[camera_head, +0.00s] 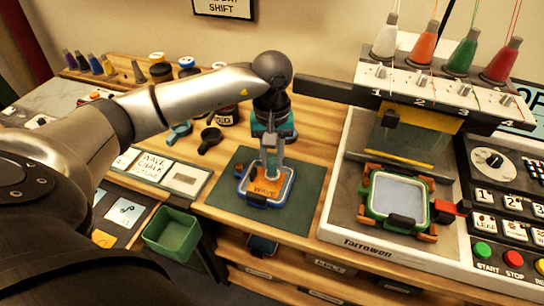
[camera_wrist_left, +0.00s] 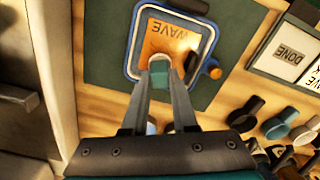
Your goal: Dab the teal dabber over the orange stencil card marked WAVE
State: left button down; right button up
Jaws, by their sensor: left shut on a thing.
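The orange stencil card marked WAVE (camera_head: 264,188) lies in a blue-rimmed frame (camera_head: 284,196) on a dark green mat (camera_head: 230,190). The card also shows in the left wrist view (camera_wrist_left: 172,38), with its lettering clear. My left gripper (camera_head: 268,172) reaches down over the card. Its fingers, also in the left wrist view (camera_wrist_left: 166,80), are shut on the teal dabber (camera_wrist_left: 160,66). The dabber is over the card's edge nearest the wrist; I cannot tell whether it touches the card. In the head view the fingers mostly hide it. My right gripper is not in view.
An embroidery machine with a green hoop (camera_head: 398,190) and several thread cones stands at right. A teal paddle-shaped tool (camera_head: 180,130) and a black one (camera_head: 210,138) lie left behind the mat. A green bin (camera_head: 172,234) is at the front left.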

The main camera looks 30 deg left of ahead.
pick_arm(q)
jog(key=shift+s+f, duration=0.1)
jog(key=shift+r+p, duration=1)
jog(key=shift+r, duration=0.55)
jog(key=shift+r+p, duration=0.85)
jog(key=shift+r, duration=0.55)
jog(key=shift+r+p, duration=0.4)
jog(key=shift+r, duration=0.25)
